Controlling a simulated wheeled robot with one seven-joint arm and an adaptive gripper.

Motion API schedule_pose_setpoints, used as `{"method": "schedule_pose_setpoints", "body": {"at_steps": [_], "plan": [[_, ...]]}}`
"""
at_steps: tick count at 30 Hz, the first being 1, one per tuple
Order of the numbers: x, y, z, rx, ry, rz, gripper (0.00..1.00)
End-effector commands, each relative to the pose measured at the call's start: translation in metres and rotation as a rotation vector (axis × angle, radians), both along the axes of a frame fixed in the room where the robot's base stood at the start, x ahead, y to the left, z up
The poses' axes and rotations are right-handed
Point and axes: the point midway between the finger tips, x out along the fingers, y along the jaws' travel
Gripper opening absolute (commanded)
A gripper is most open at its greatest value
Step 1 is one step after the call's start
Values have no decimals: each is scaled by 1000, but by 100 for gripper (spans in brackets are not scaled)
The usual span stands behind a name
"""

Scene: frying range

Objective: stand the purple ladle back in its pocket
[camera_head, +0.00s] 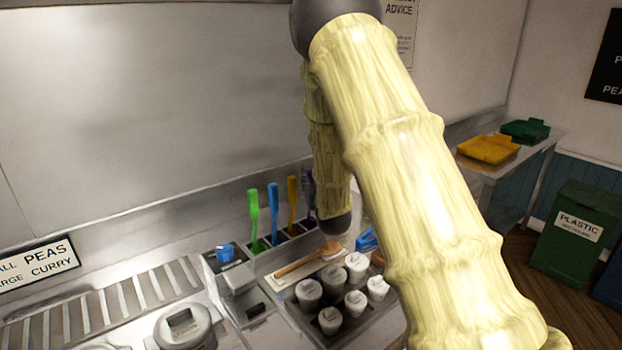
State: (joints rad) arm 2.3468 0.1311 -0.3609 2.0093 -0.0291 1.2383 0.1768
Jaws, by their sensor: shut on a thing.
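The purple ladle (310,188) shows only as a thin upright strip of handle beside my forearm, at the right end of a row of ladles. My forearm hides the rest of it, and I cannot tell whether its lower end is in a pocket. The row of dark pockets (265,244) stands against the back wall. A green ladle (254,215), a blue ladle (274,208) and an orange ladle (292,200) stand upright in it, to the left of the purple one. My gripper is hidden behind my own arm, so its fingers and their hold do not show.
A wooden utensil (300,264) lies in front of the pockets, beside several lidded white tubs (331,319). Yellow (487,149) and green trays (525,131) sit on the far right counter.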

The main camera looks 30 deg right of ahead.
Motion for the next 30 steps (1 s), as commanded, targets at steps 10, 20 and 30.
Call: {"method": "schedule_pose_setpoints", "body": {"at_steps": [10, 20, 30], "plan": [[0, 0, -3, 0, 0, 0, 33], [0, 0, 2, 0, 0, 0, 33], [-50, 16, -3, 1, 1, -1, 33]]}}
